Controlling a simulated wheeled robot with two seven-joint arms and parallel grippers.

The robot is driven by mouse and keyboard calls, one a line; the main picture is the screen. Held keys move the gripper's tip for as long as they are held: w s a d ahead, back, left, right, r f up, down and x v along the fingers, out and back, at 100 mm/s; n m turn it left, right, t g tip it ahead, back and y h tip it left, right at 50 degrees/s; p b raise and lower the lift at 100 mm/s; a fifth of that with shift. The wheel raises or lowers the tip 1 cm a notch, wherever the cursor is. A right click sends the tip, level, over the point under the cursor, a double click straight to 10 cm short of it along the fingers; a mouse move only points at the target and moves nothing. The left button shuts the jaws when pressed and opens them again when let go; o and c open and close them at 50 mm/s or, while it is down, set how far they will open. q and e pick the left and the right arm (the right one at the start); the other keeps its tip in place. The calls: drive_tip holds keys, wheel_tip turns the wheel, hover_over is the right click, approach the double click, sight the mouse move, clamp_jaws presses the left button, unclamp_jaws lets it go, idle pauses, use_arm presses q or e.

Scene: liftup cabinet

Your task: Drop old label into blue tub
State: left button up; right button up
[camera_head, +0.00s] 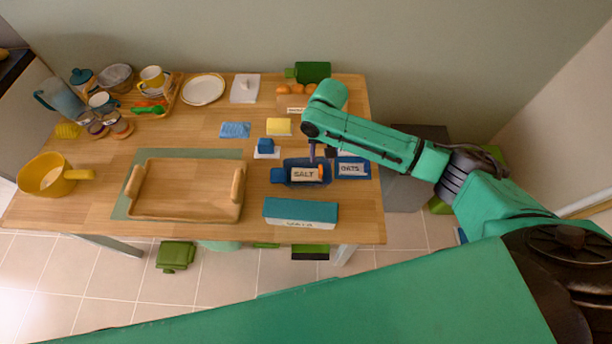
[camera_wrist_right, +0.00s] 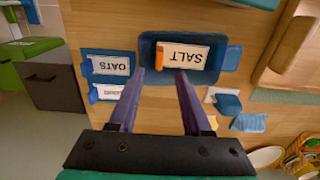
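My right gripper (camera_head: 321,154) hangs over the right part of the wooden table. In the right wrist view its two fingers (camera_wrist_right: 160,75) are apart with nothing between them. The SALT label (camera_head: 305,174), with an orange tab, lies on a dark blue container just beyond the fingertips; it also shows in the wrist view (camera_wrist_right: 184,56). An OATS label (camera_head: 350,169) is on a blue item beside it. Another white label (camera_wrist_right: 107,92) lies near OATS. No label is marked as old. A pale blue-green tub (camera_head: 218,245) on the floor is mostly hidden under the table. My left gripper is out of view.
A wooden tray (camera_head: 190,189) sits on a green mat left of the SALT container. A teal-topped box (camera_head: 300,212) stands at the front edge. A yellow pot (camera_head: 47,175), dishes and a white plate (camera_head: 203,89) are farther left. A dark cabinet stands right of the table.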

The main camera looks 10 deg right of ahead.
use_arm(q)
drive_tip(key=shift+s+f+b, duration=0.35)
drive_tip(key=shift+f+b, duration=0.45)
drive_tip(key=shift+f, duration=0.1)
use_arm(e)
wheel_tip(320, 180, up, 14)
drive_tip(key=shift+r, duration=0.25)
drive_tip(key=shift+f, duration=0.1)
